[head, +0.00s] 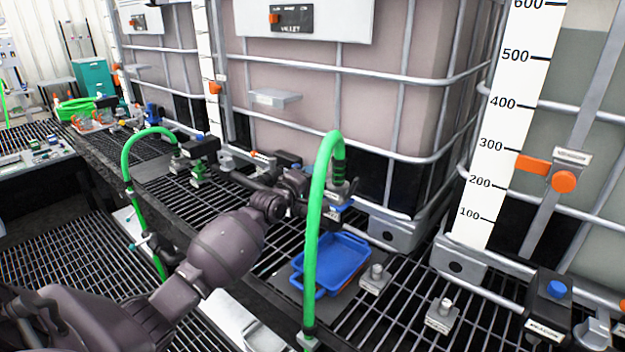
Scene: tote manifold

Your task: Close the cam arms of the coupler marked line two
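One arm comes in from the lower left, so I take it as my left. Its gripper (297,190) is at a coupler (340,188) at the top end of a looped green hose (322,200), in front of the middle tank. The fingers are dark and small among dark fittings; I cannot tell whether they touch the coupler or are open. The cam arms there are not clearly visible. Another green hose (128,165) arcs to a second coupler (199,150) farther left. I can read no line two marking on either. My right gripper is not in view.
A blue tray (331,262) sits on the black grating below the coupler. Small grey blocks with pegs (375,279) stand to its right. Caged tanks (345,110) line the back. A valve with a blue cap (556,290) is at the lower right. Bare grating (70,260) lies left.

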